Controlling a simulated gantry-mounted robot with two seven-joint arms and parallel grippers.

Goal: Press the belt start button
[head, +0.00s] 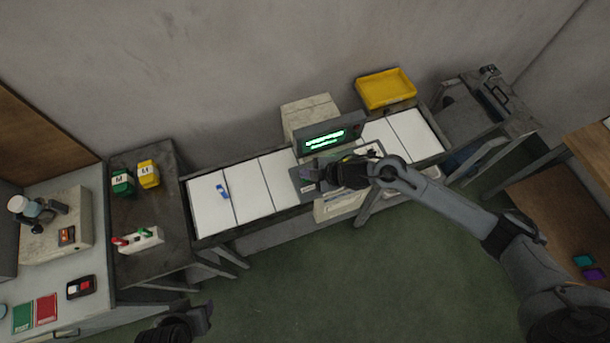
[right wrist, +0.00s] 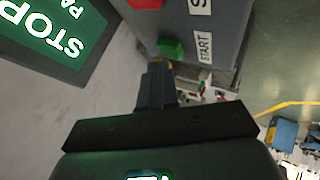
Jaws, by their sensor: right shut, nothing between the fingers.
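The green start button (right wrist: 170,48) sits on a dark grey panel in the right wrist view, beside a white START label (right wrist: 204,47). The red stop button (right wrist: 145,3) is cut by the top edge. My right gripper (head: 335,173) is over the control panel of the belt (head: 245,178). Its fingers (right wrist: 157,68) are shut and empty, with the tips just by the green button; I cannot tell whether they touch. In the head view the gripper mostly hides the buttons. My left gripper (head: 205,315) shows partly at the bottom edge; its jaws are unclear.
A lit green display (head: 325,139) stands behind the panel; the right wrist view shows "STOP" on it. A small blue item (head: 222,190) lies on the belt's left part. A yellow tray (head: 386,90) is behind the belt. A side table (head: 155,265) stands left.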

